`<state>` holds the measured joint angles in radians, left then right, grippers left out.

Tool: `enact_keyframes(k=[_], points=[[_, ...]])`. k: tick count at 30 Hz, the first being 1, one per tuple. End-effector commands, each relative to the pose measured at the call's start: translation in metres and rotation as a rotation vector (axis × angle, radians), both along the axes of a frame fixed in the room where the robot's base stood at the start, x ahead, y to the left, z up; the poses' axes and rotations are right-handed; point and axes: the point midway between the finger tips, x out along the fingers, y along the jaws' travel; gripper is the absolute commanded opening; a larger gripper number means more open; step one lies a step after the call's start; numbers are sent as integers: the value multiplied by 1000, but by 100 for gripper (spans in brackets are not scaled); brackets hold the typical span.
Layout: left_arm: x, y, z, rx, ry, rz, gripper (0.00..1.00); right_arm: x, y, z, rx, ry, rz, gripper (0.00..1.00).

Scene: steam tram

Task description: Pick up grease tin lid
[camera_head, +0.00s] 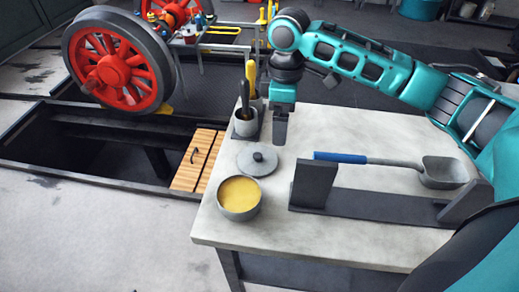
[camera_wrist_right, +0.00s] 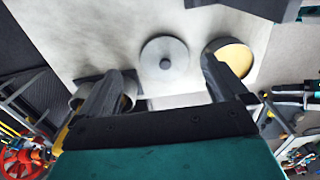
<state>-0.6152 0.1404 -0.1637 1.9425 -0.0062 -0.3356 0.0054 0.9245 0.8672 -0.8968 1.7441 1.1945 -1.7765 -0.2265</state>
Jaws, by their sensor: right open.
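The grease tin lid (camera_head: 257,160) is a grey disc with a small dark knob, lying flat on the table. It also shows in the right wrist view (camera_wrist_right: 165,62), ahead of and between my fingertips. The open grease tin (camera_head: 239,198), filled with yellow grease, stands just in front of the lid. My right gripper (camera_head: 281,138) points down above the table, a little right of and behind the lid. In the right wrist view its two fingers (camera_wrist_right: 165,72) are apart with nothing between them. My left gripper is in neither view.
A grey cup (camera_head: 246,122) with brush-like handles stands behind the lid at the table's edge. A dark rack (camera_head: 375,207) holds a blue-handled scoop (camera_head: 392,163) on the right. The light table (camera_head: 330,240) has bare room at the front.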

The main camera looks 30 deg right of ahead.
Motion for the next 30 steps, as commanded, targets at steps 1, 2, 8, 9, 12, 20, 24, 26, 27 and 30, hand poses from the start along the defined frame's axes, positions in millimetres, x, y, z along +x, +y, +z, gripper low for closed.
enact_keyframes(k=[1, 2, 8, 9, 12, 20, 24, 26, 27, 30], points=[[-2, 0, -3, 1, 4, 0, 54, -1, 0, -7, -1, 5, 0, 100], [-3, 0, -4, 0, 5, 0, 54, -1, 0, -12, -1, 5, -1, 100], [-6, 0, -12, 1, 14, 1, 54, -1, 0, -51, -1, 4, -2, 100], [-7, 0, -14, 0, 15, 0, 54, -1, 0, -57, 0, 5, -2, 100], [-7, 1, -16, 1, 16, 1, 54, 0, 0, -69, -1, 2, -1, 100], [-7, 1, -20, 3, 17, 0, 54, 0, 0, -93, -1, 4, 0, 100], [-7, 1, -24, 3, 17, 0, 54, 0, 1, -114, -2, 3, 0, 100], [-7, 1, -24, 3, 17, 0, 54, 1, 1, -120, -1, 1, 0, 100], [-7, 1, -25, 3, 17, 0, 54, 1, 1, -123, -1, 1, 0, 100], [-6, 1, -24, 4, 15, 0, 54, 1, 1, -127, -1, 1, 0, 100]])
